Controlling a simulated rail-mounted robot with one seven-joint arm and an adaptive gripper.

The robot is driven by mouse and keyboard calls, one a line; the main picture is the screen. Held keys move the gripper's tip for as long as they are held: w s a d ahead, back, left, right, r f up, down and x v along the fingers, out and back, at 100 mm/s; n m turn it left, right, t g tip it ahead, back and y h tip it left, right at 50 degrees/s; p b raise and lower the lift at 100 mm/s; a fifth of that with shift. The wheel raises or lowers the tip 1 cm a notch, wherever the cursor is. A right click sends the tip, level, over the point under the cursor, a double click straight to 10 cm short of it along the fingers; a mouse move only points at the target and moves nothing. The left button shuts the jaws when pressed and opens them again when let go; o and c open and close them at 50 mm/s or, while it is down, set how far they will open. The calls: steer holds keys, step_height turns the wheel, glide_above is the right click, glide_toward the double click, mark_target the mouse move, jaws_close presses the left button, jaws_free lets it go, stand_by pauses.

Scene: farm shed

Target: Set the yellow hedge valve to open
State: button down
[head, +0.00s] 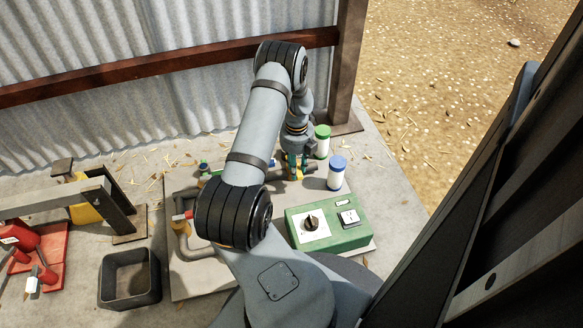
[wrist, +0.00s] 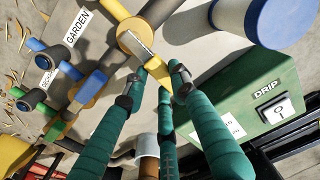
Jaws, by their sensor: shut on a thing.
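The yellow valve (wrist: 134,36) has a round yellow-orange hub and a flat lever with a bare metal part and a yellow end (wrist: 158,93). In the wrist view the lever slants down and right from the hub, in line with neither edge of the picture. My gripper (wrist: 164,80) has teal fingers shut around the lever, whose yellow end shows between them. In the head view my gripper (head: 296,170) is low over the pipework, with a little yellow showing at its tips. No hedge label is readable, and the fingers hide part of the lever.
A green control box (head: 328,222) with a knob stands close on the right; its DRIP label shows in the wrist view. White jars with a blue lid (head: 337,172) and a green lid (head: 322,142) stand beside my gripper. A black bin (head: 130,278) is at left.

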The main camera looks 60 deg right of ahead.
steer(key=c, duration=1.4)
jaws_free()
step_height(320, 180, up, 12)
